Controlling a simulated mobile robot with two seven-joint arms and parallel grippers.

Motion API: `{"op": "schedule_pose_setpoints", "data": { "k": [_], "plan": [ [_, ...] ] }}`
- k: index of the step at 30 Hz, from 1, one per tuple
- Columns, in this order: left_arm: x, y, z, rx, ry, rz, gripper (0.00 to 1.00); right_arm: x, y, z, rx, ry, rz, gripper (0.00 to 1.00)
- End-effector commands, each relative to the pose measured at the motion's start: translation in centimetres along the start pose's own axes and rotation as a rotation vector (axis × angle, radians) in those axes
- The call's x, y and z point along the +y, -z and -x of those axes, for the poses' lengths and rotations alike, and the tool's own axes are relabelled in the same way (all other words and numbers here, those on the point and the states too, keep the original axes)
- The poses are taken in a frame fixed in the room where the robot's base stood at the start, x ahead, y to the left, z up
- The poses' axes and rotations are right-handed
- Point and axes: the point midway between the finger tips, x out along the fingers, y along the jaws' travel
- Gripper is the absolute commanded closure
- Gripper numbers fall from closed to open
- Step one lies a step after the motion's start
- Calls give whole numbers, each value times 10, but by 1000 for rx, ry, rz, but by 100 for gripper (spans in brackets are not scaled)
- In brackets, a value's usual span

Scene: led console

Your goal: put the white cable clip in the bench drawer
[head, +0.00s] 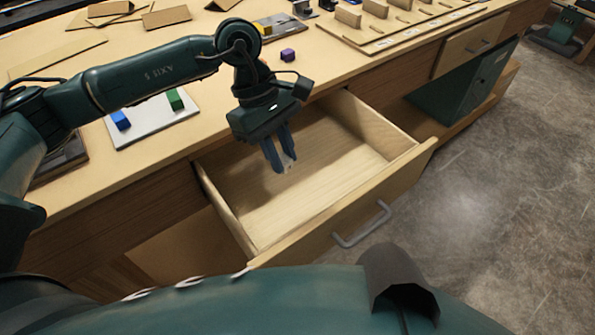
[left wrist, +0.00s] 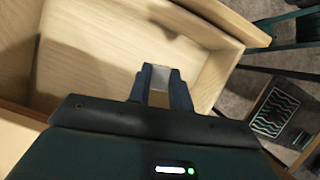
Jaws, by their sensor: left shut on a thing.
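The bench drawer (head: 395,172) is pulled open under the bench top, and its wooden inside looks empty. My left gripper (head: 284,166) is over the open drawer, pointing down. Its blue fingers are shut on the small white cable clip (head: 288,158), which is mostly hidden between the fingertips. In the left wrist view, the white clip (left wrist: 159,76) shows between the two fingertips of the left gripper (left wrist: 160,84), with the drawer's wooden floor and walls (left wrist: 215,78) beyond. My right gripper is not in view.
A purple block (head: 288,55) is near the bench edge. A wooden rack (head: 400,35) stands at the back right. The drawer's front handle (head: 362,228) sticks out.

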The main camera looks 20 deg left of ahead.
Motion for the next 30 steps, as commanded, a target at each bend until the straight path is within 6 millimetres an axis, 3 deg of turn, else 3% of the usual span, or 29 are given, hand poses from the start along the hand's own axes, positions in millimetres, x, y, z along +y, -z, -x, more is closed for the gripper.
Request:
{"op": "schedule_pose_setpoints", "data": {
  "k": [6,12,22,30],
  "plan": [
    [12,5,-22,-3,-143,350,100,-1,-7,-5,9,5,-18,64],
    [18,9,-32,-2,-209,511,100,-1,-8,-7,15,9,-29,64],
    [18,30,-80,0,-217,542,100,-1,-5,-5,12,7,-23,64],
    [18,39,-102,0,-217,541,100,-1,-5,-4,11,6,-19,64]
  ]
}}
